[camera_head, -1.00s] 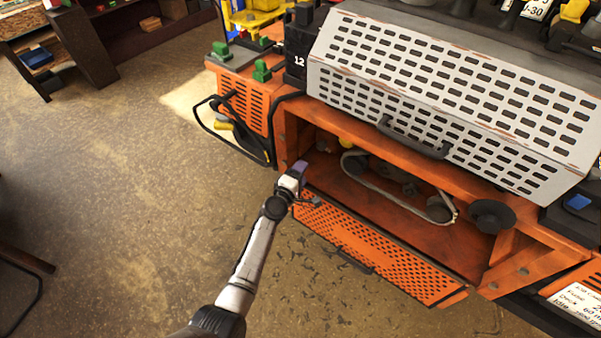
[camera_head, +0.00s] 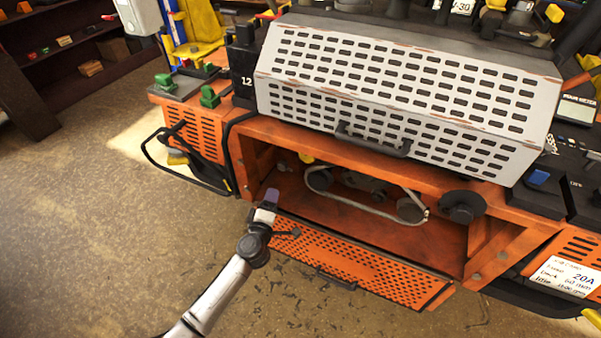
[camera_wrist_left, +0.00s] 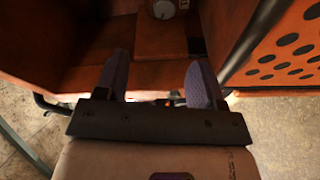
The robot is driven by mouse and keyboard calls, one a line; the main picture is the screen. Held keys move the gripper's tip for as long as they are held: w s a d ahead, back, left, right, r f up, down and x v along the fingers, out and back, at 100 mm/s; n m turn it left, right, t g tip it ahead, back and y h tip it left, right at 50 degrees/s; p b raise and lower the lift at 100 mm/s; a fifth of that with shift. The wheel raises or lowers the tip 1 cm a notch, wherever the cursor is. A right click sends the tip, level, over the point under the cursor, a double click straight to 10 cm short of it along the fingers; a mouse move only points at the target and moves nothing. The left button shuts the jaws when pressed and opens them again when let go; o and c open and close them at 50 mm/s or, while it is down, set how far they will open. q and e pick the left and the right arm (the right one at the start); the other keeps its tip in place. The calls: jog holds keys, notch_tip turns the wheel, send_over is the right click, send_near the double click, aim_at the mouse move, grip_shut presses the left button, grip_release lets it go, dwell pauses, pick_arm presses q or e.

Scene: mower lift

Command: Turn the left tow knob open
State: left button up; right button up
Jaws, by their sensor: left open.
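My left gripper (camera_head: 270,197) is at the front left of the open lower compartment of the orange machine (camera_head: 340,203), by the lowered perforated panel. Its purple fingers are apart and empty, as the left wrist view (camera_wrist_left: 158,64) shows. A small grey round knob (camera_wrist_left: 165,9) on the compartment floor shows at the top edge of that view, beyond the fingertips and not touched. I cannot tell for sure whether it is the left tow knob. A yellow knob (camera_head: 306,158) sits under the compartment's upper edge. My right gripper is not in view.
The lowered orange panel (camera_head: 350,262) hangs in front of the compartment. A belt on pulleys (camera_head: 365,205) and a dark round knob (camera_head: 462,207) are inside and at its right. The grey perforated cover (camera_head: 400,95) overhangs above. Open floor (camera_head: 90,250) lies to the left.

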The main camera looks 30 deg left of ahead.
aim_at(282, 168)
pick_arm(q)
jog(key=b+x, duration=0.1)
jog(key=x, duration=0.3)
jog(key=b+x, duration=0.2)
jog(key=x, duration=0.1)
jog(key=b+x, duration=0.2)
jog(key=x, duration=0.2)
jog(key=shift+w+f, duration=0.35)
jog(key=shift+b+x, duration=0.5)
jog(key=shift+x, duration=0.5)
jog(key=shift+r, duration=0.1)
jog(key=shift+c, duration=0.4)
